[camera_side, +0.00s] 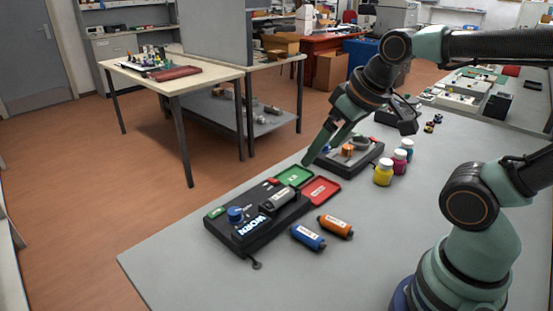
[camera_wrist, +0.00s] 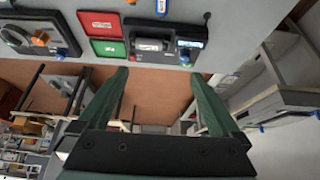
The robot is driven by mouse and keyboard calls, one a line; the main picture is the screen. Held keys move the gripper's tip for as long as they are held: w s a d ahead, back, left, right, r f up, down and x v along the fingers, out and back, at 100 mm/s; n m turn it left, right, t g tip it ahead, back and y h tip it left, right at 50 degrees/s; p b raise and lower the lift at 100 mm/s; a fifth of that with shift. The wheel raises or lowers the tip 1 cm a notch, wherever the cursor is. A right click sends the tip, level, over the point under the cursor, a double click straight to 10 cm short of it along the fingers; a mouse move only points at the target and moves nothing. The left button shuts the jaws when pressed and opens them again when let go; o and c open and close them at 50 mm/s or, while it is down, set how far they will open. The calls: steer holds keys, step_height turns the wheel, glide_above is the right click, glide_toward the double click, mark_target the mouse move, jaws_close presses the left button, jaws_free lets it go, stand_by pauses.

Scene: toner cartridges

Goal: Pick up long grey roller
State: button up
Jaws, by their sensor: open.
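A grey cylinder with a pale label (camera_side: 279,199) lies in the black device (camera_side: 240,236) in the side view, beside a blue knob and a lit display reading WORN. It also shows in the wrist view (camera_wrist: 150,45). It is the only long grey roller-like thing I make out, and I cannot confirm that it is the roller. My gripper (camera_side: 310,159) is above the table near the green pad, apart from the cylinder. In the wrist view my gripper's fingers (camera_wrist: 162,75) are spread with nothing between them.
A green pad (camera_side: 294,176) and a red pad (camera_side: 321,190) lie behind the device. Blue (camera_side: 308,238) and orange (camera_side: 336,227) cartridges lie in front. A second black device (camera_side: 356,157) and several colored bottles (camera_side: 383,172) stand farther back. The near tabletop is clear.

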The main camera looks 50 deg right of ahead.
stand_by(0.3)
steer(key=c, duration=0.4)
steer(key=shift+o, duration=0.2)
steer(key=n+g, duration=0.6)
steer(key=n, duration=1.2)
glide_above(282, 192)
steer(key=f, duration=1.5)
steer(key=shift+s+d, duration=0.2)
steer(key=shift+d, duration=0.2)
steer(key=f, duration=0.2)
steer(key=a+f, duration=0.1)
steer(key=f, duration=0.1)
steer(key=shift+f, duration=0.1)
steer(key=shift+w+f, duration=0.1)
steer(key=shift+f, duration=0.5)
